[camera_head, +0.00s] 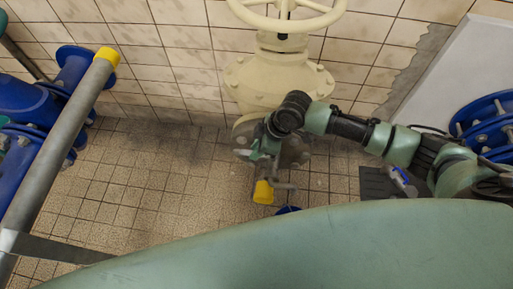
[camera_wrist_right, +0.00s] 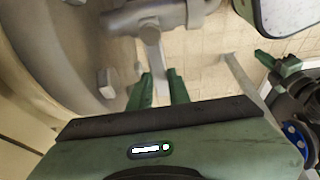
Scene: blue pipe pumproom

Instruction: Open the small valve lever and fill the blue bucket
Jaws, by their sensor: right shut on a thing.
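My right gripper (camera_head: 262,152) is at the small valve, in front of the base of the big cream valve. In the right wrist view its two green fingers (camera_wrist_right: 160,90) are on either side of a pale grey lever (camera_wrist_right: 153,58), shut on it. A short pipe end with a yellow cap (camera_head: 263,192) is just below the gripper. Only a small piece of the blue bucket (camera_head: 288,210) shows beneath it; my green body hides the rest, so its contents cannot be seen. My left gripper is not clearly seen.
A big cream handwheel valve (camera_head: 280,75) stands against the tiled wall. A grey rail (camera_head: 55,150) with a yellow end and blue pipes (camera_head: 30,100) are at the left. A blue flange (camera_head: 490,125) is at the right. The tiled floor left of centre (camera_head: 150,170) is clear.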

